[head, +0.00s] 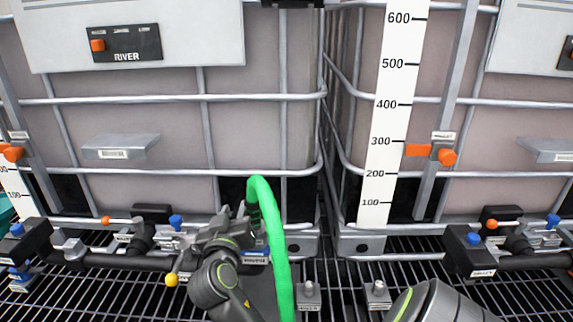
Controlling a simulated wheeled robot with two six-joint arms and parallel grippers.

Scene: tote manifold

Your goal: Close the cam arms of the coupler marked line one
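My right gripper (228,224) is at the manifold, left of the middle of the head view, with its wrist below it. The near end of a green hose (272,230) arches up just behind and right of the gripper, and the hose runs down to the bottom edge. The label is too small to read. The coupler and its cam arms are mostly hidden behind my gripper and the hose, so I cannot tell how the arms stand. The fingers are too overlapped to judge. My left gripper is not in view.
A dark pipe (125,262) with a yellow knob (171,280) and an orange-tipped lever (120,221) runs left. A similar valve assembly (505,245) stands right. Caged totes (260,130) close off the back. Two small grey fittings (309,292) (377,292) stand on the grating.

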